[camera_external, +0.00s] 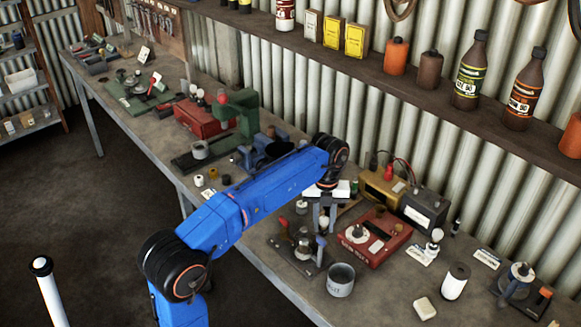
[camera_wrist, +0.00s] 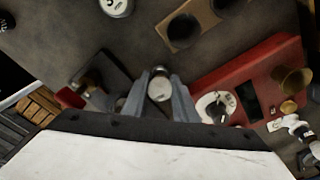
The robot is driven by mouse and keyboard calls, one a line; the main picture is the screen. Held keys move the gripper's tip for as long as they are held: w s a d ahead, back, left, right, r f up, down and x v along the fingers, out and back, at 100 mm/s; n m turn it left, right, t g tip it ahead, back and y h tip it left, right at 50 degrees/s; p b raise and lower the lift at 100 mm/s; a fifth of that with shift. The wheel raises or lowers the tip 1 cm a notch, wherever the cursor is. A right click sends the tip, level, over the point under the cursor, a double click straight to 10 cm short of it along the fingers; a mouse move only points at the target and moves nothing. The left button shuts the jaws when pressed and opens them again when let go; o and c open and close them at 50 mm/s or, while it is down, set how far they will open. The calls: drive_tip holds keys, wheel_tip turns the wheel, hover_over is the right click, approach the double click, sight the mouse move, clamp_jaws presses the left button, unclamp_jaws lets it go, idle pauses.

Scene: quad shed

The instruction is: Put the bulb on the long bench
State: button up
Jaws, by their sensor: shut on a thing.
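My gripper (camera_wrist: 160,98) is shut on a small pale, round-ended thing between its fingers, which I take to be the bulb (camera_wrist: 160,88). In the external view my gripper (camera_external: 322,212) points down over the long bench (camera_external: 385,292), left of a red box with a dial (camera_external: 370,238). The bulb is small and hard to make out there. The wrist view shows bench top around and below the fingers. I cannot tell exactly how high the bulb is above it.
A grey tin (camera_external: 340,280) stands in front, with a white block (camera_external: 424,308) and a white cylinder (camera_external: 455,281) to the right. Yellow and black units (camera_external: 382,186) stand behind. Bare bench shows right of the tin.

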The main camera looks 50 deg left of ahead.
drive_tip(key=shift+f, duration=0.15)
drive_tip(key=o, duration=1.1)
drive_tip(key=shift+c, duration=0.2)
drive_tip(key=shift+o, duration=0.3)
drive_tip(key=r, duration=1.2)
drive_tip(key=shift+w+a+r, duration=0.15)
drive_tip(key=shift+w+a, duration=0.15)
